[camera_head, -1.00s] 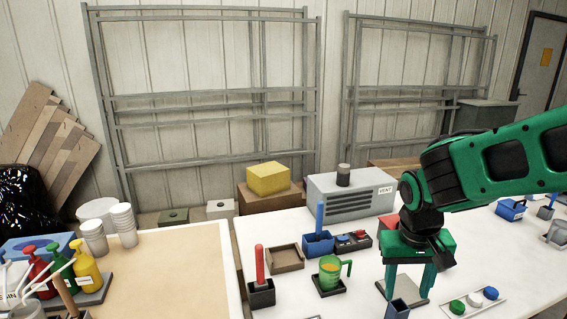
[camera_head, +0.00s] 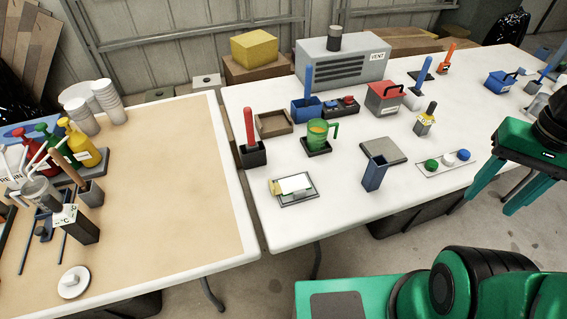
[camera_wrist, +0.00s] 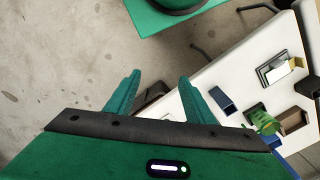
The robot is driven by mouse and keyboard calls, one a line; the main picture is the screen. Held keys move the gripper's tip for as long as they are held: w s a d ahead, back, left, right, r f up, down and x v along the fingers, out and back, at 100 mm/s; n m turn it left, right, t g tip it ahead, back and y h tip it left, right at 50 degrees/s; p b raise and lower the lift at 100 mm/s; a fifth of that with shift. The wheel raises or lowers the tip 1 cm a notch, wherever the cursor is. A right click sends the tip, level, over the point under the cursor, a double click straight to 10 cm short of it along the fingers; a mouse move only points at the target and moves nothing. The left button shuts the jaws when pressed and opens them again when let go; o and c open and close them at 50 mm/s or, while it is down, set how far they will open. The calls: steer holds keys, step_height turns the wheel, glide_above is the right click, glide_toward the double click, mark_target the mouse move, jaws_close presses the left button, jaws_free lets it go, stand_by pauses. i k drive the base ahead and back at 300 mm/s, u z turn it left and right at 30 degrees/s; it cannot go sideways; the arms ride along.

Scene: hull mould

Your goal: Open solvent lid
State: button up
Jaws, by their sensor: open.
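A grey box with a red lid (camera_head: 387,88) and a dark handle stands near the back of the white table in the head view. The lid looks closed; the label on the box is too small to read, so I cannot tell if it is the solvent. My gripper (camera_head: 491,203) is open and empty, off the table's front right edge, well to the right of and nearer than that box. The wrist view shows both fingers of my gripper (camera_wrist: 160,78) spread above the floor. The red-lidded box is not seen there.
A grey vent box (camera_head: 343,62) is behind.

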mark_target(386, 90)
steer(key=k, duration=1.25)
steer(key=z, duration=0.65)
steer(key=i, duration=1.8)
steer(key=u, duration=0.6)
